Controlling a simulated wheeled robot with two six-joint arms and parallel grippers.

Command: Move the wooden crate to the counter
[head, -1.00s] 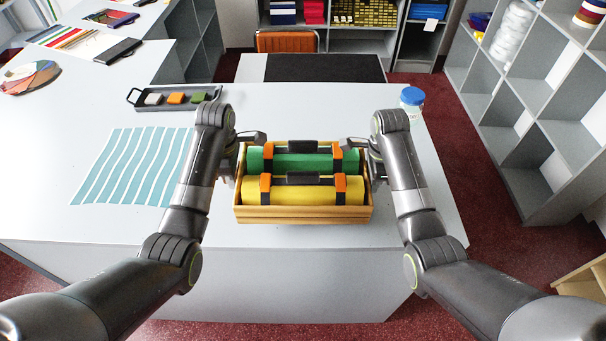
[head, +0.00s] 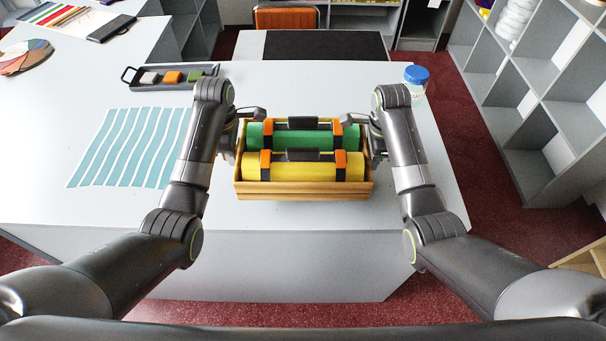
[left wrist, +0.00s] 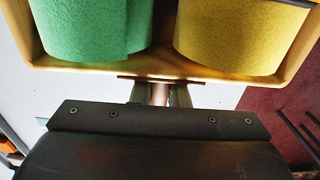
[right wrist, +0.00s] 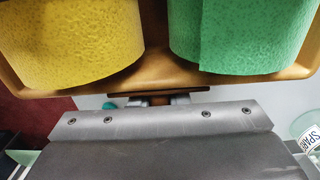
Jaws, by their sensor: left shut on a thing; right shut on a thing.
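The wooden crate (head: 303,190) is above or on the front part of the grey-white counter (head: 120,205), level; I cannot tell whether its base touches the top. It holds a green roll (head: 300,139) at the back and a yellow roll (head: 310,172) in front, both with orange-and-black straps. My left gripper (head: 238,135) is shut on the crate's left end, and my right gripper (head: 368,135) on its right end. The wrist views show the jaws at the crate's end walls, below the rims, the left one here (left wrist: 160,92) and the right one here (right wrist: 160,97).
A striped teal swatch sheet (head: 130,147) and a dark tray (head: 190,84) with colored blocks lie left of the crate. A blue-lidded jar (head: 415,80) stands at the back right. Grey shelves (head: 540,110) stand at the right. Bare counter lies behind the crate.

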